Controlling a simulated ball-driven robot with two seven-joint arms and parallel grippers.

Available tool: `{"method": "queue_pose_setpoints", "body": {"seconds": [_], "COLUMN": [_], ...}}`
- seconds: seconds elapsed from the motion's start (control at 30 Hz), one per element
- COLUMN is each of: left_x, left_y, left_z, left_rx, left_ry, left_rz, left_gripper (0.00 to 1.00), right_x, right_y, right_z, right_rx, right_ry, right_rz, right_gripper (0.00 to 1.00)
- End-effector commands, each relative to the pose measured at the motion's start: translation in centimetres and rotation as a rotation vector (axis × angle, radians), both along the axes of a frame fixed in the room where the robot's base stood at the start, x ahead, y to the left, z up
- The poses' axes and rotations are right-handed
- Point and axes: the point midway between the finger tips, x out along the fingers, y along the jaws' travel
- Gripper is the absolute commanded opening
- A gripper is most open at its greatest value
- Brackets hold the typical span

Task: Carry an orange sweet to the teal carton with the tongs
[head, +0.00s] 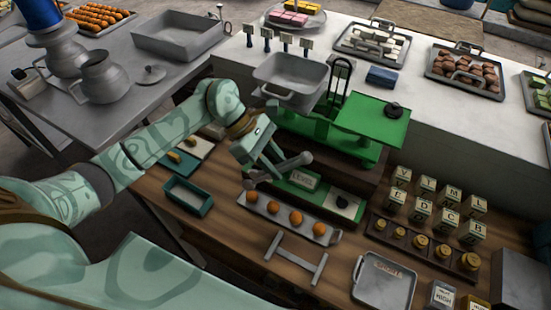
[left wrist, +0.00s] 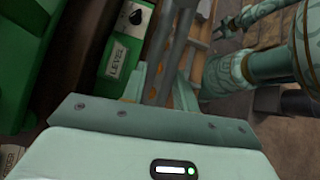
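My left gripper (head: 266,160) is shut on the grey tongs (head: 286,165), above the back of the sweets' tray. The tongs' two arms are spread, with rounded ends apart and nothing visible between them. The tongs also show as grey bars in the left wrist view (left wrist: 163,62). Orange sweets (head: 295,217) sit in a row on a narrow grey tray (head: 333,238) below and in front of the tongs. The teal carton (head: 177,201), an open box, stands left of that tray. My right gripper (left wrist: 228,26) is small in the left wrist view, and its opening is unclear.
A green scale (head: 345,125) with a grey pan (head: 291,75) stands behind the tongs. An empty grey rack (head: 296,258) stands in front of the sweets. Lettered blocks (head: 445,220), brass weights (head: 420,242) and a grey tray (head: 384,283) fill the right side.

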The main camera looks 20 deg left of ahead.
Motion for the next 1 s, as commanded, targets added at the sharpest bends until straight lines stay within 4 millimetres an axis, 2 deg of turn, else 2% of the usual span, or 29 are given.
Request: {"method": "queue_pose_setpoints", "body": {"seconds": [0.03, 0.6, 0.77, 1.0], "left_x": [0.0, 0.0, 0.0, 0.0], "left_y": [-0.1, 0.0, 0.0, 0.0], "left_z": [-0.8, -6.5, -7.3, -7.3], "left_rx": [-0.001, 0.000, 0.001, 0.001], "left_ry": [0.002, 0.001, 0.001, 0.001], "left_rz": [0.001, -0.001, 0.000, 0.001], "left_gripper": [0.26, 0.26, 0.26, 0.26], "right_x": [0.0, -0.4, -0.4, -0.4], "right_y": [0.0, -0.3, -0.3, -0.3], "right_z": [-0.5, -4.3, -4.9, -4.9], "right_rx": [0.000, -0.004, -0.004, -0.005], "right_ry": [0.001, 0.009, 0.010, 0.010], "right_rz": [0.000, 0.002, 0.002, 0.001], "right_gripper": [0.36, 0.36, 0.36, 0.36]}}
